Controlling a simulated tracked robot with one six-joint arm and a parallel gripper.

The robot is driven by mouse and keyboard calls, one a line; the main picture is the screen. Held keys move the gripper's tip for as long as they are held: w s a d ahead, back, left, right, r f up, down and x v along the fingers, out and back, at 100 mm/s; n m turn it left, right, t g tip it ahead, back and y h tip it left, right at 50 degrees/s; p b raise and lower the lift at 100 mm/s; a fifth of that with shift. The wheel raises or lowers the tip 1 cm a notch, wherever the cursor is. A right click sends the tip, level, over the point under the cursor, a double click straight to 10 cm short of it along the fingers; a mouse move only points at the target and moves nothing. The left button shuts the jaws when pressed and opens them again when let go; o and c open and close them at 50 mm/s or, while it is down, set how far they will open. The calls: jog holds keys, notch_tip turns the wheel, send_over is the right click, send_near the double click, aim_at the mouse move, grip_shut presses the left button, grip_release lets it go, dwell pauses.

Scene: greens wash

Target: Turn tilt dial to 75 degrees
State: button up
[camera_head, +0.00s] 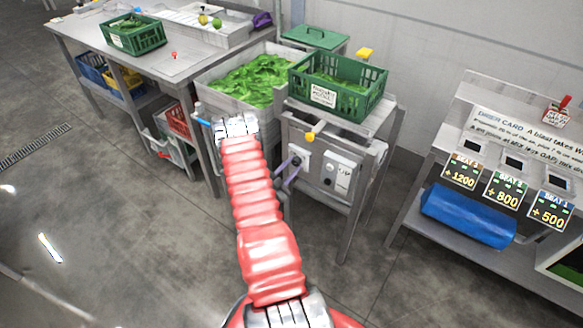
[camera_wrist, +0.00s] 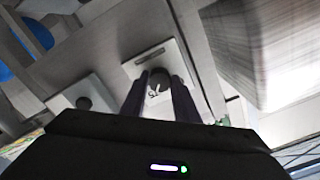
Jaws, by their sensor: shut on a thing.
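The tilt dial (camera_wrist: 158,82) is a round grey knob on a white plate (camera_wrist: 144,68), seen between my fingers in the wrist view. Small dark markings sit beside it, too blurred to read surely. My gripper (camera_wrist: 158,98) is shut on the dial, one dark finger on each side. In the head view my gripper (camera_head: 294,165) reaches the left white plate (camera_head: 303,156) on the front of the wash stand, and largely covers the dial. A second dark dial (camera_head: 328,181) sits on the right plate; the wrist view also shows it (camera_wrist: 83,102).
A green crate (camera_head: 375,102) of greens stands on top of the wash stand. A yellow knob (camera_head: 310,137) is just above the left plate. A grey bin of greens (camera_head: 216,98) is at the left. A card bench (camera_head: 459,132) with a blue roll (camera_head: 467,217) stands right. The floor in front is clear.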

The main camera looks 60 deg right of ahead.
jog(key=shift+f, duration=0.1)
jog(key=o, duration=1.1)
jog(key=shift+c, duration=0.2)
jog(key=shift+a, duration=0.1)
jog(key=w+a, duration=0.2)
jog(key=a, duration=1.1)
jog(key=shift+a, duration=0.25)
jog(key=shift+w, duration=0.1)
